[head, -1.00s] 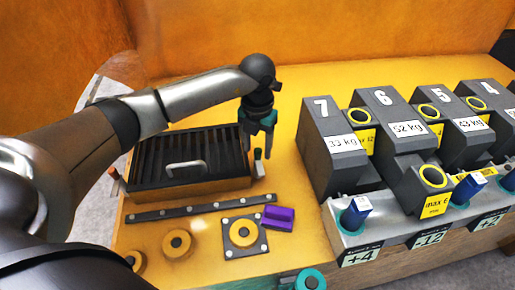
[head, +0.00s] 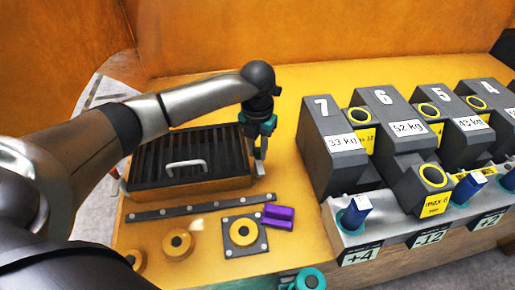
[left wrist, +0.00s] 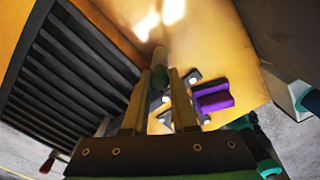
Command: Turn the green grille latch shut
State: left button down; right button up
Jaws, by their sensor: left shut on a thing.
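The dark slatted grille (head: 190,160) lies in its yellow frame at the left of the bench, with a pale handle on it. The green grille latch (left wrist: 158,77) shows in the left wrist view between my fingertips, beside the grille's edge. In the head view it is mostly hidden by my left gripper (head: 261,167), which points down at the grille's right end. In the left wrist view, my left gripper (left wrist: 158,95) is shut on the latch. A teal part (head: 308,279) at the bottom edge looks like my right gripper; its fingers cannot be made out.
Grey numbered castings (head: 335,150) stand in a row to the right, with blue-topped knobs before them. A purple block (head: 279,216), a dark bar (head: 200,207) and yellow round pieces (head: 178,243) lie in front of the grille. A red-tipped latch (left wrist: 47,164) is at the grille's other end.

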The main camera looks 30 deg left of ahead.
pick_arm(q)
jog(key=shift+m, duration=0.3)
jog(key=m+b, duration=0.2)
jog(key=shift+w+m, duration=0.1)
jog(key=shift+m, duration=0.3)
jog(key=m+b, duration=0.3)
jog(key=m, duration=0.2)
jog(key=shift+a+f, duration=0.1)
jog(key=shift+a, duration=0.05)
jog(key=m+b, duration=0.3)
jog(key=m, duration=0.2)
jog(key=shift+m, duration=0.4)
jog(key=shift+w+m+b, duration=0.1)
jog(key=shift+m+b, duration=0.9)
jog(key=shift+m, duration=0.9)
jog(key=c, duration=0.7)
grip_release()
